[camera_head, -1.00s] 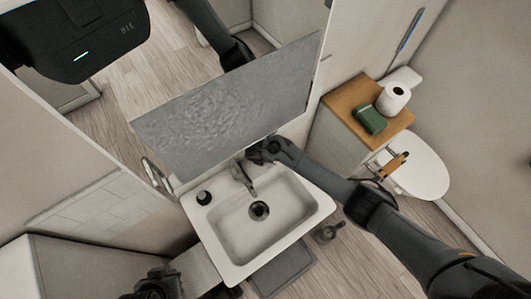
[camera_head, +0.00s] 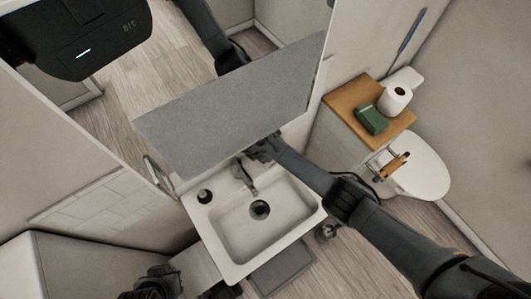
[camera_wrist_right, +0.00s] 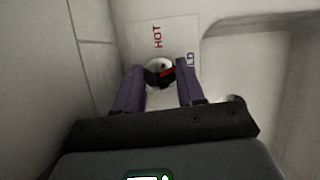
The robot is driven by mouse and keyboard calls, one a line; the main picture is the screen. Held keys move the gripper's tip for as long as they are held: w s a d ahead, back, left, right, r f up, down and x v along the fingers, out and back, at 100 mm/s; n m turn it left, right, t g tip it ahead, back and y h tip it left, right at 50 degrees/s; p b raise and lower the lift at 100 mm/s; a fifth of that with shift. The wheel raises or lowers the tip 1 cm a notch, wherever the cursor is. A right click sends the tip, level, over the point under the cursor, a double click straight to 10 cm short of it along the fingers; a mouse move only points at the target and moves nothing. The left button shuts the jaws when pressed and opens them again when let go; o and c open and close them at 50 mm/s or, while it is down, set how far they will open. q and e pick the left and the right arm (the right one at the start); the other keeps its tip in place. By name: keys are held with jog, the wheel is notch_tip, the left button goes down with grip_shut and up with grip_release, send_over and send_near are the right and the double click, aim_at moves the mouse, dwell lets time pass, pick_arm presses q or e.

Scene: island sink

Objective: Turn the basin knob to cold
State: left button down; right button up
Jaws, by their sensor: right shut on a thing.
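The white basin (camera_head: 225,240) stands below the mirror, with its faucet (camera_head: 247,180) at the back rim. In the right wrist view the small round basin knob (camera_wrist_right: 160,65) has a dark and red centre. A red HOT label is above it and a partly hidden blue label ending in "LD" is to its right. My right gripper (camera_wrist_right: 160,82) has its two purple fingers on either side of the knob, shut on it. In the head view this gripper (camera_head: 262,150) is behind the faucet, partly hidden. My left gripper (camera_head: 152,288) is low at the left, its fingers unclear.
A dark round item (camera_head: 204,196) sits on the basin's left back corner. A wooden shelf (camera_head: 352,98) with a green box and a paper roll is right, beside the toilet (camera_head: 428,170).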

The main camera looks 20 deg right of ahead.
dwell(0.3)
jog(key=o, duration=1)
jog(key=shift+o, duration=0.2)
